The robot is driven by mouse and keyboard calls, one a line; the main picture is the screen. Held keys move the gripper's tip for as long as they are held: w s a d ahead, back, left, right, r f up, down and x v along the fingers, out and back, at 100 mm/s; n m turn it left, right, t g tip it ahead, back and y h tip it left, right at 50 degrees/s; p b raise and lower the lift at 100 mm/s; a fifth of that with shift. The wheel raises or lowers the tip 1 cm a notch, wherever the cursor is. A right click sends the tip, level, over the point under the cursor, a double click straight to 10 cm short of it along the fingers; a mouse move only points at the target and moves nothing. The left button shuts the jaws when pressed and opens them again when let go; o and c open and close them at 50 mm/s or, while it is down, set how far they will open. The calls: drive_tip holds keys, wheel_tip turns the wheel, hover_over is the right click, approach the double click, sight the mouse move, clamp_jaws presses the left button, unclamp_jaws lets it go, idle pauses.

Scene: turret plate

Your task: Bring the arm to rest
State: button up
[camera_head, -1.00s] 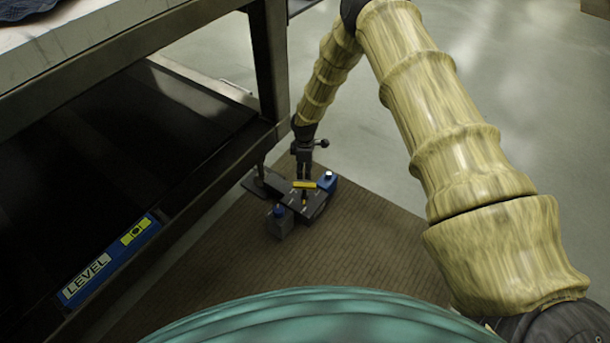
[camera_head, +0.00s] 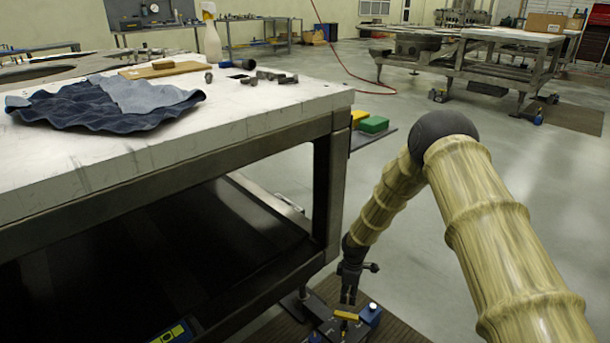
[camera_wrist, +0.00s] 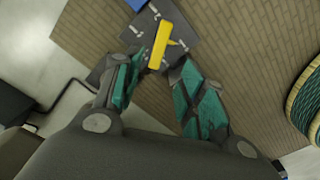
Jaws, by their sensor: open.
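My gripper (camera_head: 347,298) hangs at the end of my arm, low beside the table's near right leg. In the wrist view its two fingers (camera_wrist: 160,66) stand apart, with teal pads. A yellow bar-shaped piece (camera_wrist: 159,46) lies just beyond and between the fingertips, over a dark plate with white marks (camera_wrist: 193,22). I cannot tell whether a finger touches it. No held object shows between the pads. The yellow piece (camera_head: 346,315) also shows just below my gripper in the head view, where the picture's lower edge cuts off part of the plate.
A workbench (camera_head: 250,112) stands at left, with a blue cloth (camera_head: 105,105) and small metal parts on top. Its leg (camera_head: 327,195) is close to my gripper. A blue-topped block (camera_head: 371,313) sits beside the plate on a brown mat (camera_head: 405,334). Open floor (camera_head: 420,260) lies behind my arm.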

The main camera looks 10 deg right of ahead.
drive_tip(key=s+a+f+m, duration=0.1)
drive_tip(key=s+f+m, duration=0.15)
drive_tip(key=s, duration=0.65)
drive_tip(key=s+a+f+m+y, duration=0.1)
drive_tip(key=s+f+m, duration=0.15)
drive_tip(key=s, duration=0.65)
drive_tip(key=s+a+f+m, duration=0.2)
drive_tip(key=s+f, duration=0.2)
drive_tip(key=s, duration=0.5)
drive_tip(key=s+d+r+m, duration=0.2)
drive_tip(key=s, duration=0.5)
drive_tip(key=s+d+r+m+h, duration=0.1)
drive_tip(key=s+r+m, duration=0.15)
drive_tip(key=s, duration=0.55)
drive_tip(key=s+d+r+m, duration=0.1)
drive_tip(key=s+d+m, duration=0.15)
drive_tip(key=s, duration=0.45)
wheel_tip(320, 180, up, 30)
drive_tip(key=a+p, duration=0.1)
drive_tip(key=p, duration=2.9)
drive_tip(key=shift+w+r, duration=0.15)
drive_tip(key=shift+w, duration=0.15)
drive_tip(key=shift+s+d, duration=0.15)
drive_tip(key=shift+d, duration=0.1)
drive_tip(key=shift+c, duration=0.2)
